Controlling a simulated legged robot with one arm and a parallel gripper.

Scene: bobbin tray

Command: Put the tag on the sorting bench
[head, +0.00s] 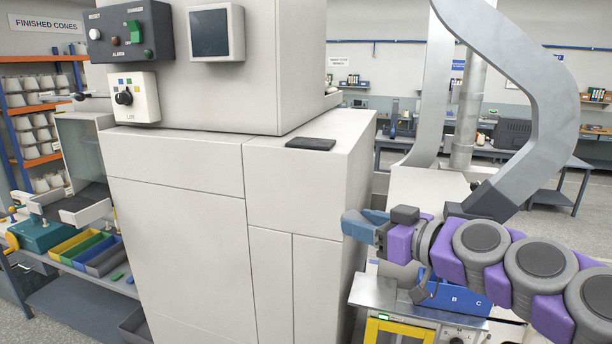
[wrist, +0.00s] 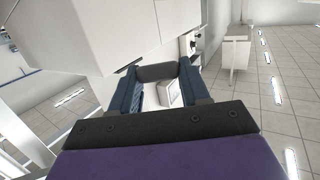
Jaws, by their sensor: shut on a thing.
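My gripper (head: 358,226) is at the right of the cabinet's side in the head view, with its blue fingers pointing left. In the wrist view my gripper (wrist: 157,78) has a dark grey rounded piece (wrist: 156,73) between its fingertips. It is shut on this piece, which is likely the tag, though no marking shows. The fingers hide the piece in the head view. No bench carries a readable name. A bench (head: 75,292) with coloured bins stands at the left, well away from my gripper. A work table with a blue box (head: 455,297) marked B and C is below my arm.
A large pale cabinet (head: 180,230) fills the middle, close beside my gripper. A dark flat pad (head: 311,143) lies on its lower top. A curved grey column (head: 540,90) rises behind my arm. Yellow, green and blue bins (head: 85,250) crowd the left bench. Open floor (wrist: 285,85) shows at the right.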

